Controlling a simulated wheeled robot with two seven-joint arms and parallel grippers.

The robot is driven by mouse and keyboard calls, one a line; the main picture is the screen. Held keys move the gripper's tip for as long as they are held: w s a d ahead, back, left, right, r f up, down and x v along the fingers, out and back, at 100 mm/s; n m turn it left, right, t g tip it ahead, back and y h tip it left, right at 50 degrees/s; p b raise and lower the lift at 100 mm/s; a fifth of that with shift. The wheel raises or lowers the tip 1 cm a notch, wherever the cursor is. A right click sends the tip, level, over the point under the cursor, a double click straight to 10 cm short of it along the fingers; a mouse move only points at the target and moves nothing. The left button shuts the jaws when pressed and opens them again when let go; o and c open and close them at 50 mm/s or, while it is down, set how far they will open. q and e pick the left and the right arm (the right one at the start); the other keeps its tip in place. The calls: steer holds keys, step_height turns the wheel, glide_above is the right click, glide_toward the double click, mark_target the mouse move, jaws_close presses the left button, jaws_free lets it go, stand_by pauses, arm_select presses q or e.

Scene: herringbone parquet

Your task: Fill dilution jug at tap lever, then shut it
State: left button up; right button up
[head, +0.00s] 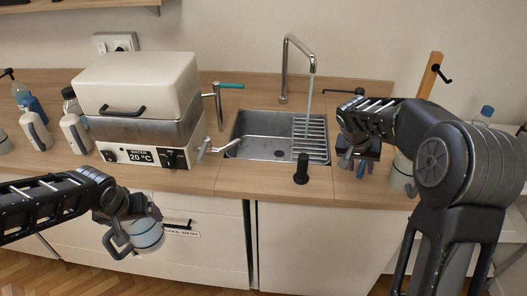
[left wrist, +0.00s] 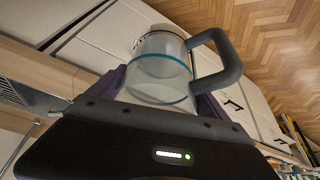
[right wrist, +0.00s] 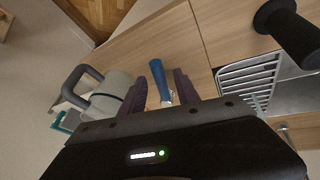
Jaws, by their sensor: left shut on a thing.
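The dilution jug (head: 148,236), clear with a dark handle, is held by my left gripper (head: 133,212) in front of the cabinet fronts, below counter height. In the left wrist view the jug (left wrist: 160,70) sits between the fingers and shows a teal ring line; I cannot tell whether it holds water. The tap (head: 288,60) arches over the sink, and a water stream (head: 309,95) falls from its spout. A black upright handle (head: 302,168) stands at the sink's front edge; I cannot tell whether it is the lever. My right gripper (head: 358,150) is open right of the sink.
The sink (head: 262,148) has a ribbed drainer. A water bath (head: 140,100) stands left of it, beside a teal-handled metal post (head: 228,86). A blue-handled item (right wrist: 160,78) lies between the right fingertips in the right wrist view. A grey jug (right wrist: 112,92) stands nearby.

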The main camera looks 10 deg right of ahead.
steer(key=shift+c, duration=0.4)
jaws_close()
stand_by(1.0)
